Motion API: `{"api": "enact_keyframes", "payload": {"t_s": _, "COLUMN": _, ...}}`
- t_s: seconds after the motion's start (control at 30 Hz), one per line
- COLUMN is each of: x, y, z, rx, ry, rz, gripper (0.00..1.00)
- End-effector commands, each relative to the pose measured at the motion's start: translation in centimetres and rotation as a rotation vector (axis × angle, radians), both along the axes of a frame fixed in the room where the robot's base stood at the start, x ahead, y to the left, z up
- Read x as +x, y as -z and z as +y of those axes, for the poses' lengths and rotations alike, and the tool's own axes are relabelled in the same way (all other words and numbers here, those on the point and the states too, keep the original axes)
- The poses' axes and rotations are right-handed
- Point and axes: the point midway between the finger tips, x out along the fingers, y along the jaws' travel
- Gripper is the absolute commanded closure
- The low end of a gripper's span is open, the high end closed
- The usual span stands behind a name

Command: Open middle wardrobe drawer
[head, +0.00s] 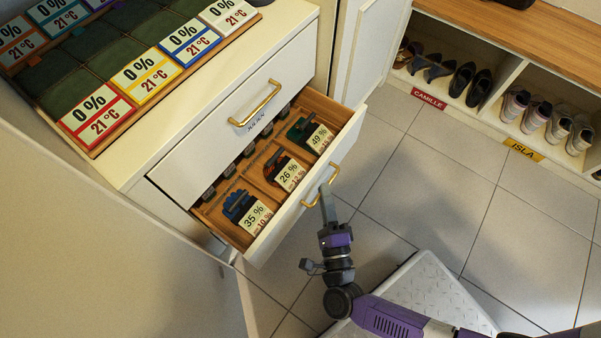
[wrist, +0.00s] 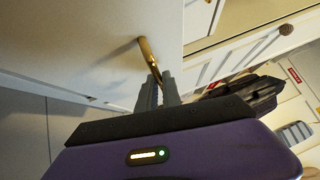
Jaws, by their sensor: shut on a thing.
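The drawer (head: 307,208) below the top one stands pulled out of the white wardrobe unit. Its inside shows wooden compartments with dark folded items and cards reading 35 %, 26 % and 49 %. My gripper (head: 326,190) is at the brass handle (head: 312,199) on this drawer's front. In the wrist view, the gripper fingers (wrist: 159,88) are shut on the handle (wrist: 148,56), which runs between them. The top drawer (head: 240,118), with its own brass handle (head: 255,103), is closed. Whether further drawers lie below is hidden.
Cards and dark tiles fill a wooden tray (head: 95,152) on the unit's top. An open shoe bench (head: 505,68) holds several shoes above labels CAMILLE (head: 428,98) and ISLA (head: 523,150). Tiled floor (head: 440,180) is clear between the drawer and the bench.

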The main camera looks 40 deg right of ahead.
Motion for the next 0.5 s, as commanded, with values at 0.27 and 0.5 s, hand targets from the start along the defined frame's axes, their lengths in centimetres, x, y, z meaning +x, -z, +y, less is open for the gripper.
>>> {"api": "enact_keyframes", "payload": {"t_s": 0.27, "x": -6.4, "y": 0.2, "z": -2.0, "rx": -0.001, "ry": 0.001, "rz": 0.006, "gripper": 1.0}}
{"api": "enact_keyframes", "payload": {"t_s": 0.5, "x": -9.4, "y": 0.2, "z": -3.0, "rx": 0.0, "ry": -0.001, "rz": 0.004, "gripper": 1.0}}
